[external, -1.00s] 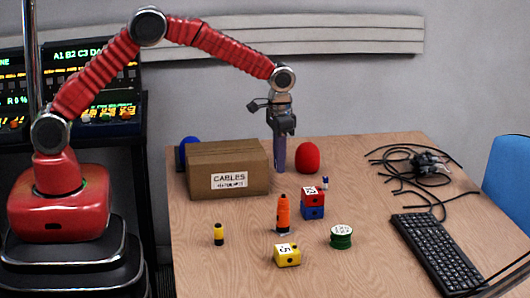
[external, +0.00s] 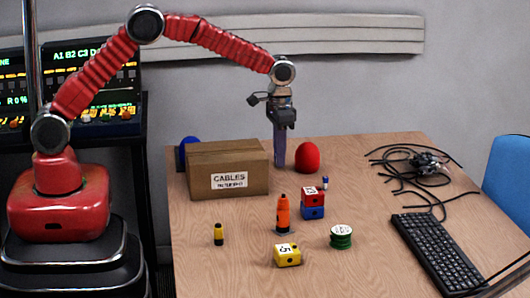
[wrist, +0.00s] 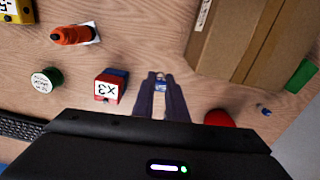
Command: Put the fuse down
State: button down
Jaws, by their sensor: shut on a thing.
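A small blue piece with a pale end, which I take to be the fuse (wrist: 161,86), sits between my fingertips in the wrist view. In the external view the piece is too small to make out at the tips. The fingers look to be above the table, but the exact gap cannot be told.
The cardboard box (external: 228,170) and red dome (external: 307,158) flank my gripper. Cables (external: 415,172) and a keyboard (external: 437,255) lie right.

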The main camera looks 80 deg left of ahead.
notch_tip(320, 180, up, 8)
jog(key=s+a, duration=0.3)
jog(key=a, duration=0.9)
jog(key=s+a+m, duration=0.1)
jog(key=s+a, duration=0.2)
jog(key=a, duration=0.9)
jog(key=s+a, duration=0.3)
jog(key=a, duration=0.9)
notch_tip(320, 180, down, 5)
jog(key=shift+f, duration=0.15)
jog(key=shift+f, duration=3.1)
jog(key=shift+f, duration=0.1)
jog(key=shift+f, duration=1.75)
